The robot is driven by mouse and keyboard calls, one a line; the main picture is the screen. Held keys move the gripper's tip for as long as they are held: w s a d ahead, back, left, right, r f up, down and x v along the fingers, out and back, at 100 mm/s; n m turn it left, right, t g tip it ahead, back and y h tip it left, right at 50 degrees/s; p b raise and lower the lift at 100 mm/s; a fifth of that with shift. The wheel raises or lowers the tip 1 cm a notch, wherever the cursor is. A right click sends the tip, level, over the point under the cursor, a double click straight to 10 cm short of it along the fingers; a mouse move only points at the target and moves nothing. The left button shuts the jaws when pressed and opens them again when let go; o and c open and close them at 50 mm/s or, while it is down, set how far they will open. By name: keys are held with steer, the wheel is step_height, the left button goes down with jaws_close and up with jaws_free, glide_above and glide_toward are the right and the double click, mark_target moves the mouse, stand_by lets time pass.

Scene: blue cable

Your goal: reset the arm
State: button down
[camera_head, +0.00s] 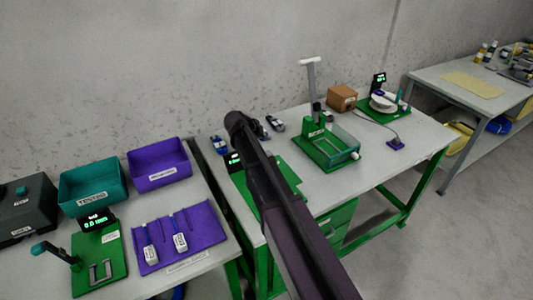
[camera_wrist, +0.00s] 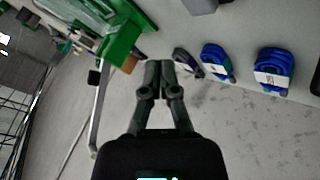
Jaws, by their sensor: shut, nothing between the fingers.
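My gripper (camera_wrist: 161,68) is in the wrist view with its two dark fingers together and nothing between them. It is apart from the things around it. A blue coiled cable (camera_wrist: 215,58) with a white label lies to the right of the fingertips, and a second blue coil (camera_wrist: 273,70) lies farther right. A darker coil (camera_wrist: 187,62) lies close beside the fingertips in the picture. In the head view my dark arm reaches up across the middle table, and the gripper cannot be made out there.
The middle table (camera_head: 415,140) carries a green stand with a tray (camera_head: 325,155), a brown box (camera_head: 342,98) and a device with a white disc (camera_head: 383,102). The left table holds a teal bin (camera_head: 92,188), a purple bin (camera_head: 160,165) and a purple tray (camera_head: 208,228).

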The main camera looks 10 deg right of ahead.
stand_by(0.3)
steer(key=s+r+n+g+y+p, duration=0.1)
steer(key=s+n+g+y+p, duration=0.2)
steer(key=s, duration=2.6)
steer(key=g+y+p, duration=0.1)
steer(key=y+p, duration=0.3)
steer(key=y, duration=0.1)
steer(key=shift+r+g, duration=0.15)
steer(key=shift+g, duration=0.15)
